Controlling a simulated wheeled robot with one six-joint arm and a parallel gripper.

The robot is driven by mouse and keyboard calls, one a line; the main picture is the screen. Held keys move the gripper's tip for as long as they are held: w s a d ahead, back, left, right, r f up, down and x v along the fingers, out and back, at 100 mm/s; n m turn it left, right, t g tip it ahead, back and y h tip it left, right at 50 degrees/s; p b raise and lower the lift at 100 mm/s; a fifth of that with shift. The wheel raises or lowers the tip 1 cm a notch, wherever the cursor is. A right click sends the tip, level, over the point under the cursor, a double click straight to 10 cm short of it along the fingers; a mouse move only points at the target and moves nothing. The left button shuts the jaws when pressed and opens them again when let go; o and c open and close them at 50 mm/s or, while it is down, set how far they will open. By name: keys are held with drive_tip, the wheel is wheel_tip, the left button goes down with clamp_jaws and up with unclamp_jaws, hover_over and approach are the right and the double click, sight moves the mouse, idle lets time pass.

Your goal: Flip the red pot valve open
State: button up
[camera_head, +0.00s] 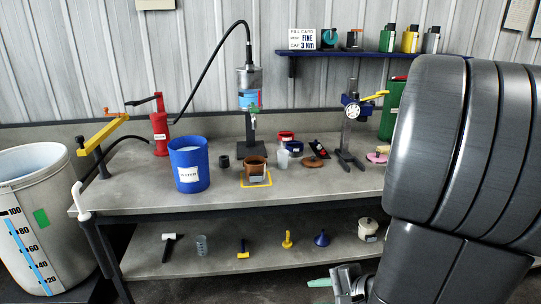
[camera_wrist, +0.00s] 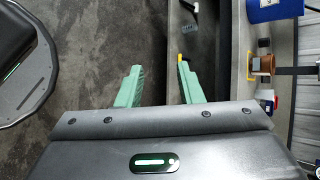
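A red pot (camera_head: 160,134) with a white label stands at the back left of the bench. A dark lever with a red part sits above it, and a black hose runs down beside it. Whether its valve is open or shut is too small to tell. My gripper (camera_head: 333,284) is low at the front, below the bench top and far to the right of the red pot. In the wrist view my gripper (camera_wrist: 158,72) has its two green fingers wide apart with nothing between them. The red pot is not in the wrist view.
A blue water bucket (camera_head: 189,166), brown pot (camera_head: 255,167) and disperser column (camera_head: 249,125) stand on the bench. A yellow lever (camera_head: 103,133) and large grey tub (camera_head: 33,220) are at left. The lower shelf (camera_head: 215,262) holds small tools. My arm blocks the right side.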

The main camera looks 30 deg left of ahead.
drive_tip(key=w+a+r+y, duration=0.1)
drive_tip(key=w+r, duration=0.2)
drive_tip(key=w+a+r+n+y, duration=0.1)
drive_tip(key=w+r, duration=0.2)
drive_tip(key=w, duration=0.1)
drive_tip(key=w+a+r+t+y+p, duration=0.1)
drive_tip(key=w+a+r, duration=0.1)
drive_tip(key=w+r, duration=0.1)
drive_tip(key=shift+w+n, duration=0.15)
drive_tip(key=shift+n, duration=0.15)
clamp_jaws()
drive_tip(key=w+a+r+n+y, duration=0.1)
drive_tip(key=w+r+n+y, duration=0.1)
drive_tip(key=w+r, duration=0.3)
drive_tip(key=w+a+r+n+y+p, duration=0.1)
drive_tip(key=w+a+r+n+y, duration=0.1)
drive_tip(key=w+r, duration=0.3)
wheel_tip(320, 180, up, 4)
drive_tip(key=shift+w+g+y, duration=0.15)
drive_tip(key=shift+g+y, duration=0.15)
drive_tip(key=shift+y, duration=0.2)
drive_tip(key=shift+a, duration=0.2)
